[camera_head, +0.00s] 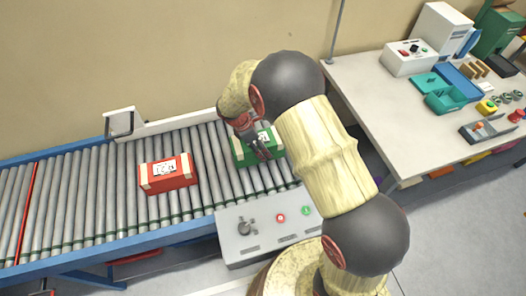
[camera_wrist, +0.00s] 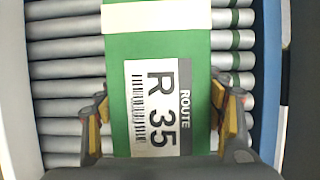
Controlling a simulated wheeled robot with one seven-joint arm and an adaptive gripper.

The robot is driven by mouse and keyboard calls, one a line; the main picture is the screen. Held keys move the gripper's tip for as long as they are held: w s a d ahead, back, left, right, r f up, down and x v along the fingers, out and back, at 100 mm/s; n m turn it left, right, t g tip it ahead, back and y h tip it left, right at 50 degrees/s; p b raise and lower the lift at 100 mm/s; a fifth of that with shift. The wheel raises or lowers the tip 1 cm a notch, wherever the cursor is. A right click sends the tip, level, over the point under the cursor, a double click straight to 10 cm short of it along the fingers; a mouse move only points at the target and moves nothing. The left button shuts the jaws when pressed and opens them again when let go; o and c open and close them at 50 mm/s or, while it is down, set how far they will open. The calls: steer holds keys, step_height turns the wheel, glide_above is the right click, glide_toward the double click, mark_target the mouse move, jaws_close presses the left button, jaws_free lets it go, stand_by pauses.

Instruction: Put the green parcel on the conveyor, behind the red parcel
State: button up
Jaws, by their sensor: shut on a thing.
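The red parcel (camera_head: 168,175) sits on the roller conveyor (camera_head: 100,215), with a white label on top and pale tape at its ends. The green parcel (camera_head: 244,151) is to its right at the right part of the conveyor, with a gap of bare rollers between them. My gripper (camera_head: 256,139) is over the green parcel, partly hiding it. In the wrist view the green parcel (camera_wrist: 205,50) lies between the two fingers, its label reading "ROUTE R 35". The gripper (camera_wrist: 165,120) is shut on its sides. Whether the parcel touches the rollers is hard to tell.
A control box (camera_head: 270,224) with buttons stands at the conveyor's front edge. A scanner-like frame (camera_head: 121,124) stands at the back rail. A red line (camera_head: 29,213) crosses the left end. A table (camera_head: 400,125) with bins and tools is at the right.

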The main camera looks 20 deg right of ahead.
steer(key=shift+w+d+f, duration=0.15)
steer(key=shift+f, duration=0.05)
steer(key=shift+w+d+f+b, duration=0.1)
steer(key=shift+f+b, duration=0.35)
steer(key=shift+f, duration=0.4)
steer(key=shift+w+d+f+b, duration=0.1)
steer(key=shift+f+b, duration=0.35)
steer(key=shift+f, duration=0.4)
steer(key=shift+f, duration=0.15)
steer(key=o, duration=1.8)
steer(key=shift+s, duration=0.1)
